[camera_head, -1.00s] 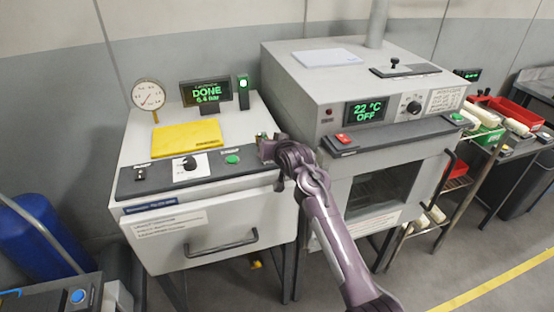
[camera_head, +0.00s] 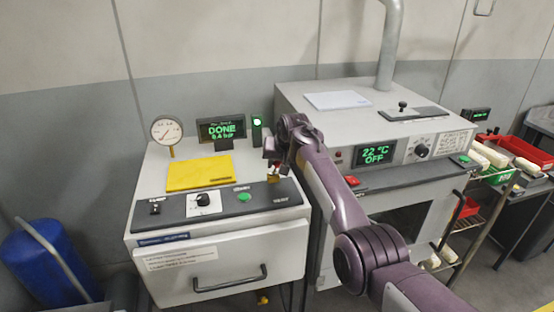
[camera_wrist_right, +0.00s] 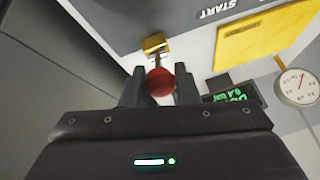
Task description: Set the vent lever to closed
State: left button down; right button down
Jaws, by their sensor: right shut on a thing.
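The vent lever shows in the right wrist view as a red ball knob (camera_wrist_right: 159,82) on a short stem from a brass base (camera_wrist_right: 153,44). In the head view the brass part (camera_head: 273,174) shows at the right end of the left machine's control strip. My right gripper (camera_wrist_right: 159,88) is shut on the red knob, one finger on each side. In the head view the right gripper (camera_head: 271,155) is at the machine's right edge, and my arm partly hides the lever. My left gripper is in neither view.
The left machine carries a yellow pad (camera_head: 200,173), a pressure gauge (camera_head: 167,130) and a display (camera_head: 220,130) reading DONE. The oven (camera_head: 300,100) stands close on the right, with a black knob lever (camera_head: 402,105) on top. A blue drum (camera_head: 45,262) stands at left.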

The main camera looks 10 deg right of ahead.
jog(key=shift+w+r, duration=0.1)
jog(key=shift+r, duration=0.1)
dwell(0.4)
jog(key=c, duration=1.1)
grip_release()
jog(key=shift+w+f, duration=0.1)
jog(key=b+v, duration=0.3)
jog(key=v, duration=0.4)
jog(key=shift+r, duration=0.4)
